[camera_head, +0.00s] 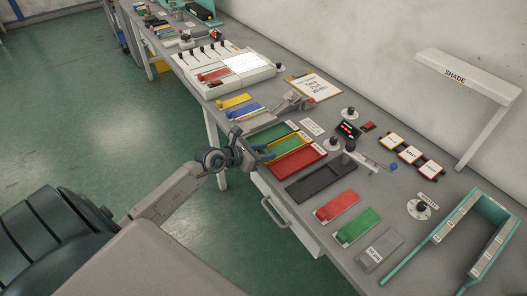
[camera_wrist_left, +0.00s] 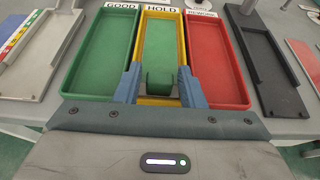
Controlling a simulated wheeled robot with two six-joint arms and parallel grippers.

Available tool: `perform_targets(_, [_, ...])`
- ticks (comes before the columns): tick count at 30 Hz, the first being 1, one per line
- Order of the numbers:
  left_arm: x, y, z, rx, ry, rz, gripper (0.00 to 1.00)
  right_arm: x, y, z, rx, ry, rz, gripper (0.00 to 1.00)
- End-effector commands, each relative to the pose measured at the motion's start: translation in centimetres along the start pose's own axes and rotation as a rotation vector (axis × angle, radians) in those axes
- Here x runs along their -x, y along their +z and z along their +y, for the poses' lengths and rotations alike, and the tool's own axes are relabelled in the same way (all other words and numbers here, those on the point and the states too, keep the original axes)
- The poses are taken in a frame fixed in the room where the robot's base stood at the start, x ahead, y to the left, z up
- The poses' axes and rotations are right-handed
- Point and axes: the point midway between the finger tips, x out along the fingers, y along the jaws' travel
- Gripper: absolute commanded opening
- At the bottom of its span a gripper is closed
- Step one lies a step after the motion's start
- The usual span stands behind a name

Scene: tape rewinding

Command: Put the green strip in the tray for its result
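A green strip (camera_wrist_left: 160,45) with a raised green tab (camera_wrist_left: 160,80) lies in the yellow HOLD tray (camera_wrist_left: 182,45). My left gripper (camera_wrist_left: 160,92) has its two blue fingers apart, one on each side of the tab, with gaps visible. In the head view my left gripper (camera_head: 264,153) is at the near ends of the trays. The green GOOD tray (camera_wrist_left: 75,75) is left of HOLD and looks empty; the red REWORK tray (camera_wrist_left: 236,75) is right of it and looks empty. Another green strip (camera_head: 357,226) lies farther right on the table. My right gripper is not in view.
A dark tray (camera_head: 322,178) lies right of the red tray. A red strip (camera_head: 337,206) and a grey plate (camera_head: 380,249) lie nearby. Blue and yellow strips (camera_head: 238,105) lie to the left. A teal frame (camera_head: 487,232) stands at the right end.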

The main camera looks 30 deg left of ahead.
Motion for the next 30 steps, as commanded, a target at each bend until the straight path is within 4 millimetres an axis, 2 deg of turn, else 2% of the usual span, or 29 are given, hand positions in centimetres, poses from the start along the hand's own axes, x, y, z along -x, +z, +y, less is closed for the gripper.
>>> perform_targets(7, [0.1, 0.1, 0.0, 0.0, 0.0, 0.0, 0.47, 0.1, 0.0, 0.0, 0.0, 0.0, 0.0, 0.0])
perform_targets(11, [0.4, 1.0, 0.0, -0.002, 0.0, -0.002, 0.47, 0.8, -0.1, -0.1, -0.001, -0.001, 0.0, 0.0])
perform_targets(18, [3.8, 0.5, 0.0, -0.006, -0.001, 0.004, 0.47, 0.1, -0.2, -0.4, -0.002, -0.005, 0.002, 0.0])
perform_targets(30, [9.6, 0.6, -0.1, -0.005, -0.003, 0.005, 0.47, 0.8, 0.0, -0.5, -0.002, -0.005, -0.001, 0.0])
